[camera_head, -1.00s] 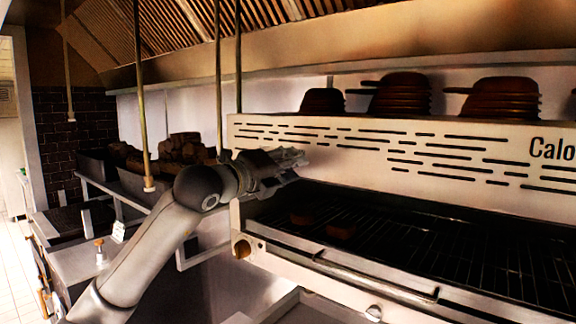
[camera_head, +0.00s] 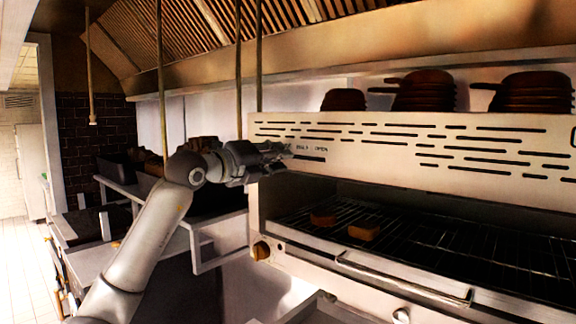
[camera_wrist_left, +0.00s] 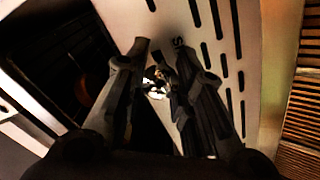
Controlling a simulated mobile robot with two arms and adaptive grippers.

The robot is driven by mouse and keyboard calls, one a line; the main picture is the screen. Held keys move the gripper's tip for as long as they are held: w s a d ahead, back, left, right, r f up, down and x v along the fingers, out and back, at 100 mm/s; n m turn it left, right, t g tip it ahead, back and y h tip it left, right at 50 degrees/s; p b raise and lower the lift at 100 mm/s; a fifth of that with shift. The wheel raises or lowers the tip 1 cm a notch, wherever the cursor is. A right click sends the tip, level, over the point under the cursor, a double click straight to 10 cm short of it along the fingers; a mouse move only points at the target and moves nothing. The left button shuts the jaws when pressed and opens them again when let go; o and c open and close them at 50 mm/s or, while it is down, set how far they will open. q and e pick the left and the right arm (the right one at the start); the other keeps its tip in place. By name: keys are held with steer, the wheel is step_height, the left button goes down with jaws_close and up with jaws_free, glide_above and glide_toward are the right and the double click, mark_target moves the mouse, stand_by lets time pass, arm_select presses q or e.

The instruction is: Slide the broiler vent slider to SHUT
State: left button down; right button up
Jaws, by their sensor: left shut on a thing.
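My left gripper (camera_head: 284,153) is at the panel's left end, just left of the label. In the left wrist view, my left gripper (camera_wrist_left: 160,60) has its two fingers either side of a small shiny piece (camera_wrist_left: 155,82), apparently the slider knob. The gripper is shut on it. The fingers and dim light hide most of the slider and its track. My right gripper is not in view.
The open broiler with its grill rack (camera_head: 450,240) and two browned pieces of food lies below the panel. A front handle bar (camera_head: 400,280) crosses below. Stacked brown pans (camera_head: 425,92) stand on top. Several rods (camera_head: 239,70) hang near my left arm.

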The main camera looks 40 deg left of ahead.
arm_select(q)
steer(key=shift+a, duration=0.4)
steer(key=shift+d+r, duration=0.1)
steer(key=shift+d, duration=0.2)
steer(key=c, duration=1.7)
jaws_free()
steer(key=o, duration=0.5)
steer(key=shift+a, duration=0.3)
steer(key=shift+o, duration=0.2)
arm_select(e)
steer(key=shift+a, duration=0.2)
arm_select(q)
steer(key=shift+d, duration=0.1)
steer(key=shift+s+d, duration=0.1)
steer(key=shift+s, duration=0.05)
steer(key=s+a, duration=0.1)
steer(key=s, duration=1)
steer(key=shift+s, duration=0.35)
